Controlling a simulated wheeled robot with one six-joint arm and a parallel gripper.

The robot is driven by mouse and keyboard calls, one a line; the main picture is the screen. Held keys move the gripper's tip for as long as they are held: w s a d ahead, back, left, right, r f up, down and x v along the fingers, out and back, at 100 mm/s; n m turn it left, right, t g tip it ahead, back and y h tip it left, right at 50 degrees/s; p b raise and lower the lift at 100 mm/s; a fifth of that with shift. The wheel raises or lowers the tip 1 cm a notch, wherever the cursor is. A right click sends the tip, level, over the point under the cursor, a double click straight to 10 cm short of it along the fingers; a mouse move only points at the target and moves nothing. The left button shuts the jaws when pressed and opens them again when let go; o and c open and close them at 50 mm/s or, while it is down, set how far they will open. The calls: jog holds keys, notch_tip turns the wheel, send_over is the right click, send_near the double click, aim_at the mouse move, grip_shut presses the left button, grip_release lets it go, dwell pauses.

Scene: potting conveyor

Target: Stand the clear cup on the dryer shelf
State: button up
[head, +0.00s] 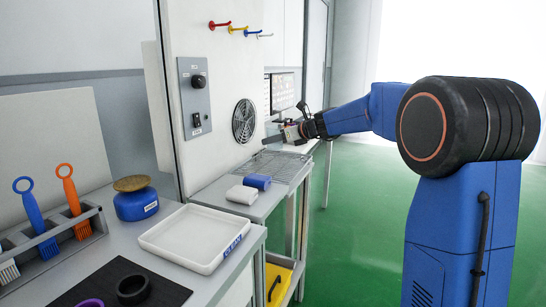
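My gripper (272,139) reaches in from the right and points left, a little above a wire rack shelf (292,161). This shelf lies in front of a round fan grille in the wall panel and looks like the dryer shelf. The fingers are small and seen from the side, so I cannot tell whether they are open or shut. I cannot make out a clear cup anywhere, nor whether one is at the fingertips.
Closer are a white tray (170,243), a blue pot (136,206), a brush holder (75,232) and a black mat (165,290). A yellow bin (277,287) sits below.

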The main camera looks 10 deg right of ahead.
aim_at(275, 163)
jog(key=shift+f, duration=3)
jog(key=o, duration=1.1)
jog(key=shift+f, duration=0.1)
jog(key=shift+o, duration=0.2)
jog(key=shift+r, duration=0.2)
jog(key=v, duration=1.2)
jog(key=shift+f, duration=0.1)
